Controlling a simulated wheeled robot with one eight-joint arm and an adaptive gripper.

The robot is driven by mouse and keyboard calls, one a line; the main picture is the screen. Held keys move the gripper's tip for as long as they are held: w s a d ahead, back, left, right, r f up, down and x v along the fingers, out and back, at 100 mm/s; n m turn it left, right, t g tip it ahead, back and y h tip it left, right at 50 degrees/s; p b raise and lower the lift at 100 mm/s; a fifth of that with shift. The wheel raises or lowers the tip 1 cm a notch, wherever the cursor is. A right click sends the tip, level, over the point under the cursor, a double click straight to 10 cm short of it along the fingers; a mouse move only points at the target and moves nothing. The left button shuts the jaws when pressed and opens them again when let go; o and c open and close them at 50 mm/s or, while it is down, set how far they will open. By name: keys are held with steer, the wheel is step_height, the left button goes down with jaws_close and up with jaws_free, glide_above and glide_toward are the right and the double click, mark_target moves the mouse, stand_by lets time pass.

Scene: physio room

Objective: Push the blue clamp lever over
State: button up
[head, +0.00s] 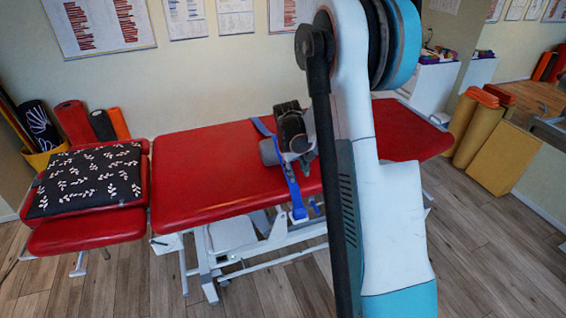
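A blue strap (291,185) runs over the red treatment table (220,170) and down its near side. A blue piece (298,214) at its lower end hangs at the table's near edge, and a smaller blue piece (314,206) shows just right of it. I cannot tell which blue part is the clamp lever. My gripper (290,128) is over the middle of the table, close to the strap and covering part of it. Its fingertips are not clear, so I cannot tell whether it is open or touches anything.
A black leaf-patterned cushion (85,178) lies on the table's left end. Rolled mats (75,122) stand behind it. Yellow rolls (478,130) stand at the right wall. Wooden floor in front is clear. My arm hides part of the table's right half.

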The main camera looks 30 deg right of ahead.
steer(key=a+r, duration=0.5)
steer(key=r, duration=0.1)
steer(key=shift+a+n+t, duration=0.15)
steer(key=shift+n+t, duration=0.15)
steer(key=shift+t, duration=0.1)
